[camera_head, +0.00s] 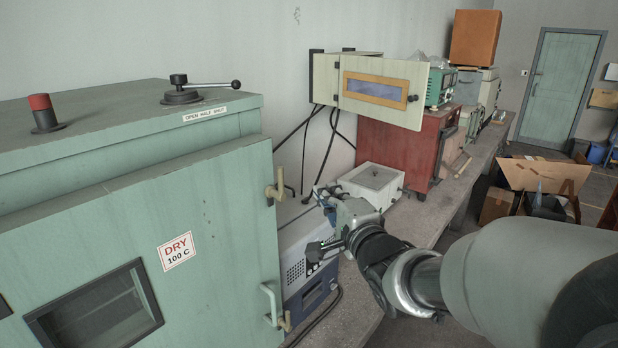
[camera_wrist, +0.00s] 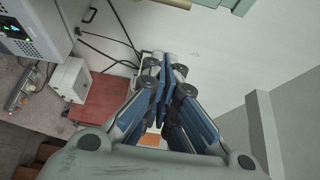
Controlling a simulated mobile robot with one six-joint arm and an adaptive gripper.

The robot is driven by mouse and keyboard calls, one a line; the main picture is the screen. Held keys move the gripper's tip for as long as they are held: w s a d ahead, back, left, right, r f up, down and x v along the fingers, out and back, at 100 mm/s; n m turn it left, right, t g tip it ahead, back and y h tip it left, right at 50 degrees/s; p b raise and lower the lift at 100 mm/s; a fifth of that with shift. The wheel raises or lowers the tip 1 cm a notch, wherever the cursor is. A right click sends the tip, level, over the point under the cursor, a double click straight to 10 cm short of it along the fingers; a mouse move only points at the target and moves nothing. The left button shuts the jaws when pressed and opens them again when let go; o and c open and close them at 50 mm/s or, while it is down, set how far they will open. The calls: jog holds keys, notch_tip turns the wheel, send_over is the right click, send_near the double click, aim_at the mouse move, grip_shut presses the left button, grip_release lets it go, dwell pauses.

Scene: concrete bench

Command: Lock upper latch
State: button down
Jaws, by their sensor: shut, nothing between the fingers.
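The green oven cabinet (camera_head: 130,205) fills the left of the head view, its door seemingly closed. The upper latch (camera_head: 275,187) is a small tan lever at the door's upper right edge; its upper end stands up. A similar lower latch (camera_head: 287,321) sits near the bottom, beside the pale door handle (camera_head: 270,303). My gripper (camera_head: 324,200) is right of the upper latch and apart from it in the picture. In the wrist view, my gripper's blue-grey fingers (camera_wrist: 166,62) are together and empty. A tan bar shows at the top edge there; I cannot tell if it is a latch.
A blue-grey instrument (camera_head: 308,262) stands behind my gripper on the bench, next to a white box (camera_head: 371,184). A red cabinet (camera_head: 404,148) stands farther back. A wall box with an open door (camera_head: 383,92) and hanging cables is above. The cabinet top carries a black lever (camera_head: 200,86).

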jog(key=w+a+p, duration=0.1)
jog(key=w+a, duration=0.5)
jog(key=shift+w+a, duration=0.3)
jog(key=shift+w, duration=0.1)
dwell(0.3)
jog(key=shift+f+b, duration=0.1)
jog(key=shift+b, duration=0.4)
jog(key=shift+s+a+n+t, duration=0.1)
jog(key=shift+s+n+t, duration=0.05)
jog(key=shift+n+t, duration=0.15)
